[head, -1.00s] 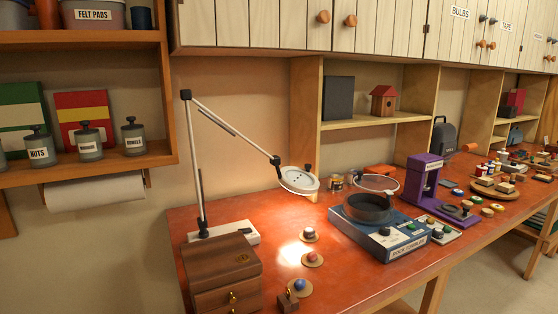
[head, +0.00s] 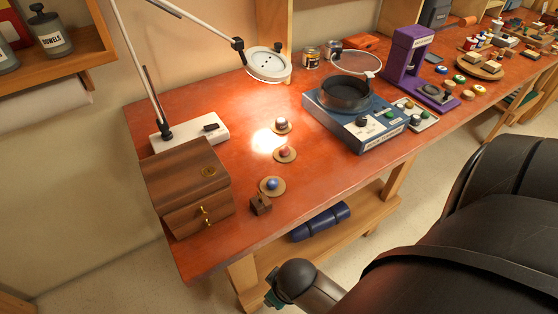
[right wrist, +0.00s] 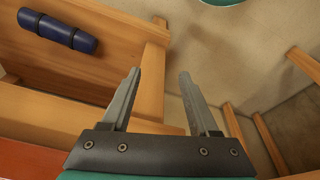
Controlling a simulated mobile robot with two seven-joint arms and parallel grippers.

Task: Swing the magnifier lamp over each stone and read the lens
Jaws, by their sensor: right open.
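The magnifier lamp's round white head (head: 268,64) hangs from a jointed arm that rises from a white base (head: 190,131) on the orange bench. Its bright light spot falls on the bench just left of the upper stones. Three stones sit on round tan discs in a row: a pale grey one (head: 282,122), a red one (head: 284,152) and a blue one (head: 272,184). My right arm reaches in from the right, low in front of the bench. In the right wrist view my right gripper (right wrist: 160,76) is open and empty. My left gripper is out of view.
A wooden drawer box (head: 185,180) and a small brown block (head: 261,206) stand at the left front. A blue rock tumbler (head: 366,135) and a purple machine (head: 407,60) stand right of the stones. A dark blue roll (head: 320,221) lies on the shelf below.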

